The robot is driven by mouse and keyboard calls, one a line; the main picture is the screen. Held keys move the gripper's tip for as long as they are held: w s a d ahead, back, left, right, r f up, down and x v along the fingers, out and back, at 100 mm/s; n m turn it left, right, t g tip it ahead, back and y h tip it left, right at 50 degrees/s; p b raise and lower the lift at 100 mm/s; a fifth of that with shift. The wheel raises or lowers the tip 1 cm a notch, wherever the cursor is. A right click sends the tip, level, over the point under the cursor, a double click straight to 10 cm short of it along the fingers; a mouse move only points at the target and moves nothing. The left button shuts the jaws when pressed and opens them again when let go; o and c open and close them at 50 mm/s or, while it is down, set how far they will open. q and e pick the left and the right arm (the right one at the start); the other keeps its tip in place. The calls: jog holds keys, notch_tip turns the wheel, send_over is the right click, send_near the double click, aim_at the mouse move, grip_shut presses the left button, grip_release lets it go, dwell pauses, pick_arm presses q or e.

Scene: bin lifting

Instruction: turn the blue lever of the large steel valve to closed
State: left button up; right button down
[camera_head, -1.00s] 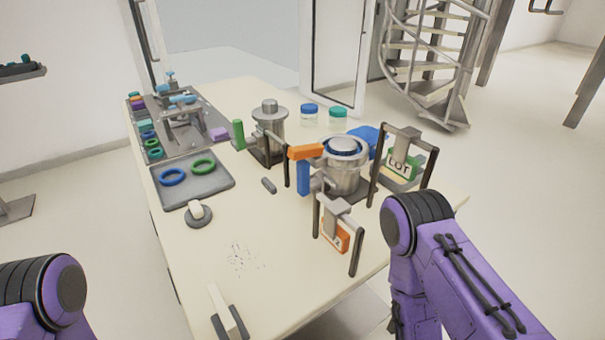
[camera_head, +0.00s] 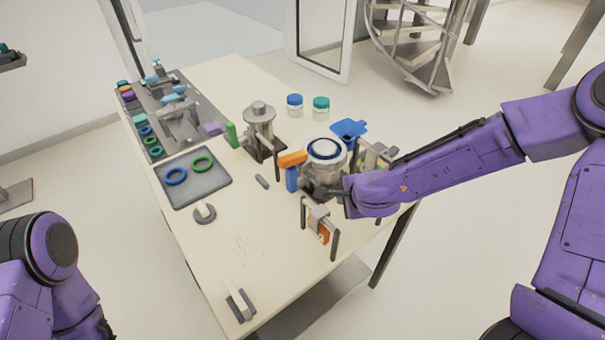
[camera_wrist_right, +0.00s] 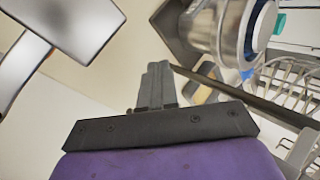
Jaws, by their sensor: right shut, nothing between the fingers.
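The large steel valve (camera_head: 326,176) stands near the right edge of the table, with a pale round top ringed in blue. Its blue lever (camera_head: 292,180) hangs upright at the valve's left side, just under an orange bar (camera_head: 293,159). My right gripper (camera_head: 318,190) is shut and empty in front of the valve's lower body, right of the blue lever; I cannot tell if it touches. In the right wrist view the closed fingers (camera_wrist_right: 156,85) point towards bare table, with the steel body (camera_wrist_right: 212,22) at upper right. My left gripper is out of view.
A dark-framed stand with an orange panel (camera_head: 321,224) is close below my right gripper; another stand (camera_head: 374,157) is behind my forearm. A smaller steel valve (camera_head: 258,128) stands to the left. A grey tray (camera_head: 208,188) holds rings. The table's front middle is mostly clear.

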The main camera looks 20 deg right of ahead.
aim_at(294, 181)
jog(key=w+a+r+n+t+y, duration=0.1)
jog(key=w+a+r+n+y, duration=0.1)
jog(key=a+r+n, duration=0.3)
jog(key=shift+a+r+y, duration=0.5)
jog(key=shift+r+y, duration=0.2)
jog(key=shift+r, duration=0.2)
jog(key=shift+w, duration=0.15)
jog(key=x, duration=1)
jog(key=shift+w, duration=0.15)
jog(key=shift+r, duration=0.1)
